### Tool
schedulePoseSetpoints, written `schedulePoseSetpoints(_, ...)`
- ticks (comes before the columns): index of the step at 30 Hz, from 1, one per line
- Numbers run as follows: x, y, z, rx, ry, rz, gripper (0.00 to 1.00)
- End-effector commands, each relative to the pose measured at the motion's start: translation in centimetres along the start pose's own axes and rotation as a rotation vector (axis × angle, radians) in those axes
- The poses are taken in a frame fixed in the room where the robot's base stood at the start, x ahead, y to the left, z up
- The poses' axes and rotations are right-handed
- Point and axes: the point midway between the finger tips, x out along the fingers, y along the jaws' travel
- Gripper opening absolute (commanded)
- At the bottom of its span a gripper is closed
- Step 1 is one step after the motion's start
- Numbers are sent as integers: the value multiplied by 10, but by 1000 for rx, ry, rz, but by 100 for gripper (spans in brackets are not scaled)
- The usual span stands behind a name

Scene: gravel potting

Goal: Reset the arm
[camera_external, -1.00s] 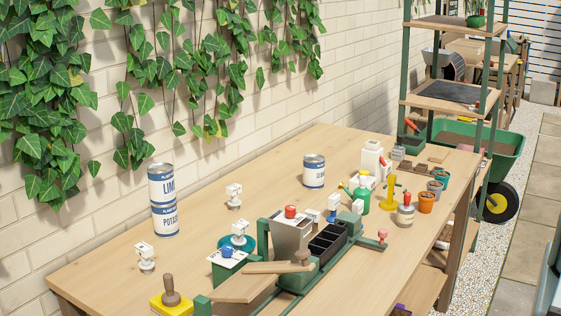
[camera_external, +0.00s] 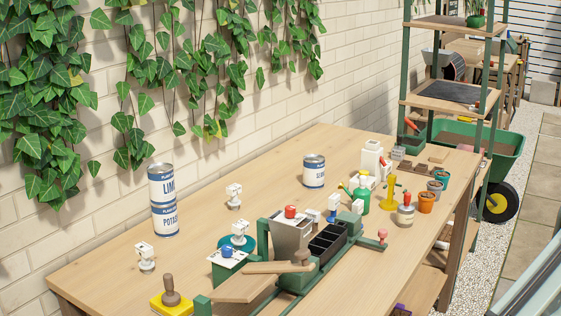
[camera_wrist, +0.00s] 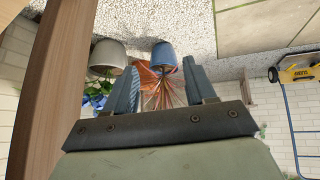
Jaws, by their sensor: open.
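My gripper (camera_wrist: 162,64) shows in the wrist view with its two grey-blue fingers spread apart and nothing between them. Behind the fingers, well beyond them, are a grey pot (camera_wrist: 107,55) and a blue pot (camera_wrist: 163,56) by pale gravel. An orange, streaky object (camera_wrist: 160,88) shows between the fingers, apart from them; I cannot tell what it is. In the external view my gripper is out of frame. Only a pale blue-grey part, likely of my arm, shows at the lower right edge, clear of the bench.
The wooden bench (camera_external: 290,160) carries a green potting rig (camera_external: 292,235), stacked cans (camera_external: 164,200), another can (camera_external: 314,171), a yellow stamp block (camera_external: 171,303) and small pots (camera_external: 426,202). A shelf stand (camera_external: 450,92) and wheelbarrow (camera_external: 500,150) stand behind. A wooden post (camera_wrist: 45,85) is close at left in the wrist view.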

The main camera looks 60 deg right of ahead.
Motion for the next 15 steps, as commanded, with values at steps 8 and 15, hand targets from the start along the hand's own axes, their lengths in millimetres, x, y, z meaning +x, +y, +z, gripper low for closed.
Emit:
schedulePoseSetpoints(8,-22,85,125,197,-208,46,55)
schedulePoseSetpoints(15,-54,129,228,373,-376,69,55)
